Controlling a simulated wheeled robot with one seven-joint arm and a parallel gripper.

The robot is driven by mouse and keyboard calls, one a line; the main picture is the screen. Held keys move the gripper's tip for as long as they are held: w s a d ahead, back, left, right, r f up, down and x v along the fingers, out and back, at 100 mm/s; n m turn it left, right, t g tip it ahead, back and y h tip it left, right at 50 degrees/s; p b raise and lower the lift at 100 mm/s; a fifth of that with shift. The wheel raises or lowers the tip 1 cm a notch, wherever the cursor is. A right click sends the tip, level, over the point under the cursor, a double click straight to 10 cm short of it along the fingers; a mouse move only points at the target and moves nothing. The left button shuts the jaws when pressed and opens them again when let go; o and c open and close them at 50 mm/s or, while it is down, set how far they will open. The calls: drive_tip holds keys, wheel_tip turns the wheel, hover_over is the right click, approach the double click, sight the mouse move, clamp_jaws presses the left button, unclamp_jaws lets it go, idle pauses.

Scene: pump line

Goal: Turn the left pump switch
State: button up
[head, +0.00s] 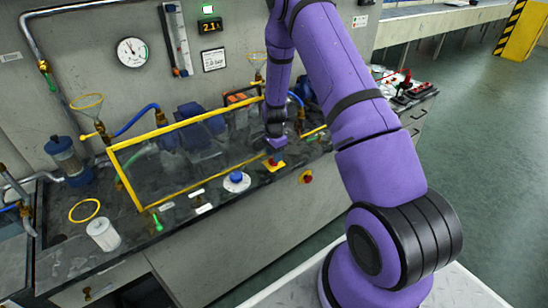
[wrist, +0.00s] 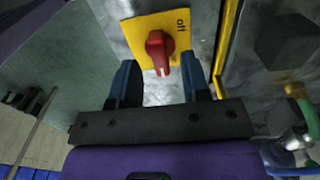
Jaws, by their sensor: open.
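A red rotary switch knob (wrist: 160,50) sits on a yellow plate (wrist: 146,24) marked "off" in the wrist view. The same yellow plate (head: 275,166) shows small on the bench top in the head view, below the end of my arm. My gripper (wrist: 158,60) is open, with one dark blue finger on each side of the knob. Its handle points toward the gripper. I cannot tell whether the fingers touch the knob. In the head view my gripper (head: 275,146) is just above the plate, and its fingers are hard to make out. My arm hides part of the bench behind it.
A blue and white round part (head: 237,182) and a white cup (head: 103,234) stand on the bench. A round red-and-yellow button (head: 306,177) is on the bench front.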

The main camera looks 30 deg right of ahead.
drive_tip(key=shift+f, duration=0.9)
clamp_jaws()
